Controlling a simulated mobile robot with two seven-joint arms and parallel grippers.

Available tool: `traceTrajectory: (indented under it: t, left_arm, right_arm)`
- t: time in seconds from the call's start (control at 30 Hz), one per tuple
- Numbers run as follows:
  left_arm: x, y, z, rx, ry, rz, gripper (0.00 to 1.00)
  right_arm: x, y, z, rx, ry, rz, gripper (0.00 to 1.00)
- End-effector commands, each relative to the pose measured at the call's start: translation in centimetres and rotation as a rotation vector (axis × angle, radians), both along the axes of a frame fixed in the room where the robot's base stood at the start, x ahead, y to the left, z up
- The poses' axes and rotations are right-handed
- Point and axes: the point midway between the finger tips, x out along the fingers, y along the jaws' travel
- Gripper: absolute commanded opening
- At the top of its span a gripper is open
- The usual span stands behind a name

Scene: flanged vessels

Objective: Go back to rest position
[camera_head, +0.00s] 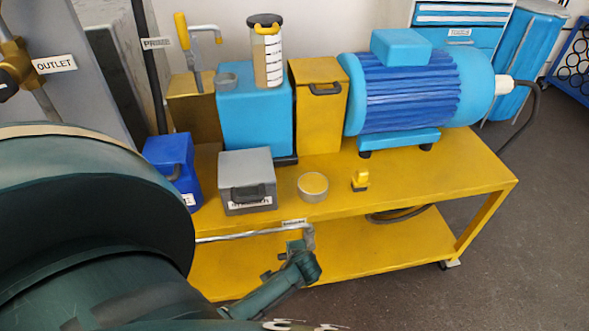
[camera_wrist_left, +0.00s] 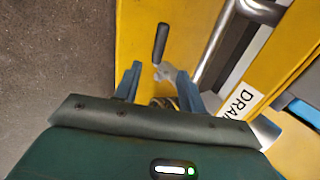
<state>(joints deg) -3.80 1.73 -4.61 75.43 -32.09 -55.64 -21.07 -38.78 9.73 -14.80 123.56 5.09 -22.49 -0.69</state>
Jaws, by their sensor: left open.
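My left gripper (camera_wrist_left: 155,78) is open in the left wrist view, with its two blue-grey fingers apart. A small grey piece and a brass-coloured part show between and behind the fingers; I cannot tell whether the fingers touch them. A yellow surface, a grey pipe (camera_wrist_left: 215,48) and a label beginning "DRA" (camera_wrist_left: 240,100) are close by. In the head view, a dark green jointed part (camera_head: 275,290) lies below a bent grey pipe (camera_head: 255,235) at the cart's front; I cannot tell whether it is my gripper. My right gripper is not in view.
The yellow cart (camera_head: 420,190) carries a blue motor (camera_head: 410,90), a grey box (camera_head: 247,180), a round tin (camera_head: 313,187) and several other containers. A large dark green rounded body (camera_head: 80,220) fills the left foreground. The grey floor (camera_head: 520,240) at right is clear.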

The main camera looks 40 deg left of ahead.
Motion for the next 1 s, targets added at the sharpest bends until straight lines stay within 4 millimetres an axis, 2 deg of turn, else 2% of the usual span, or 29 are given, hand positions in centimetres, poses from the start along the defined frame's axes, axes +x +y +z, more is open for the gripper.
traceTrajectory:
  t: [0.67, 0.77, 0.83, 1.0]
  left_arm:
    - [-0.3, -0.2, 0.4, -0.007, -0.004, 0.009, 0.41]
    - [-1.0, -0.4, 1.5, -0.041, -0.02, 0.052, 0.41]
    - [-2.0, -0.8, 2.9, -0.089, -0.041, 0.106, 0.41]
    - [-5.8, -2.8, 8.0, -0.263, -0.081, 0.261, 0.41]
  right_arm:
    - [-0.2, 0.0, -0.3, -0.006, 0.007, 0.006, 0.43]
    - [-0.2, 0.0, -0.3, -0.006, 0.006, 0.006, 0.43]
    - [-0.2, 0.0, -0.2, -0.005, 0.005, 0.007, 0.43]
    - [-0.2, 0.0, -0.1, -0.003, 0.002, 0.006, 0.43]
